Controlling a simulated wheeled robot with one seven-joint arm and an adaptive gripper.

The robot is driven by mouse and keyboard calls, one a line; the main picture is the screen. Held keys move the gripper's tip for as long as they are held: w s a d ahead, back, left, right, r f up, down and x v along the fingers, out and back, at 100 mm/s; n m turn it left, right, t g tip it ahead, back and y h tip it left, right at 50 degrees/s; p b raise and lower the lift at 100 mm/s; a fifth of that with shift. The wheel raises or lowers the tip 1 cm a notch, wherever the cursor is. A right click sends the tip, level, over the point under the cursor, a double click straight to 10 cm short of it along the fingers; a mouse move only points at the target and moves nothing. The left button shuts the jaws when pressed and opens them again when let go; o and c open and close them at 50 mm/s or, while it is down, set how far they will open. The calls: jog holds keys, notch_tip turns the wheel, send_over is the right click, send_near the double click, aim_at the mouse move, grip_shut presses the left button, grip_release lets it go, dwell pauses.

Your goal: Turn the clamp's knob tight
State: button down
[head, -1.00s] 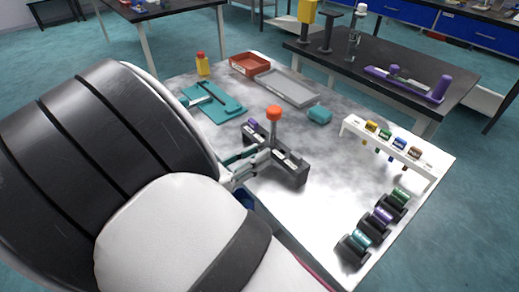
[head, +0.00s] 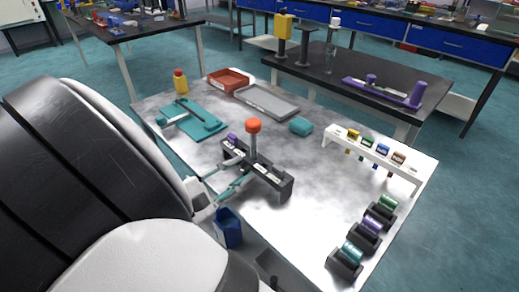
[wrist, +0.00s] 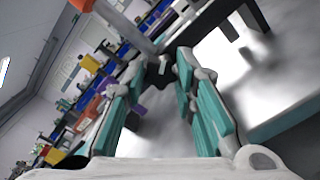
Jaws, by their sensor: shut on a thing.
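The clamp is a dark grey frame (head: 272,183) on the bench, with a grey upright post and an orange-red knob (head: 254,125) on top. A small purple part (head: 232,138) sits at its far left end. My gripper (head: 248,164), with teal fingers, reaches the clamp from the left, low by the post and well below the orange-red knob. In the wrist view the fingertips (wrist: 168,66) close around a dark part near the post's foot (wrist: 150,45). Exactly which part is held is hard to see. The bench's work stays upright.
A teal fixture (head: 195,120), red tray (head: 228,80), grey tray (head: 267,102) and teal block (head: 301,126) lie behind the clamp. A white rack (head: 375,158) and several spools (head: 367,230) stand right. A blue container (head: 228,228) is near the front edge.

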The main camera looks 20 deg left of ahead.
jog(key=m+b, duration=0.3)
jog(key=m, duration=0.3)
jog(key=shift+f, duration=0.1)
jog(key=shift+m, duration=0.3)
dwell(0.3)
jog(key=c, duration=1.3)
grip_release()
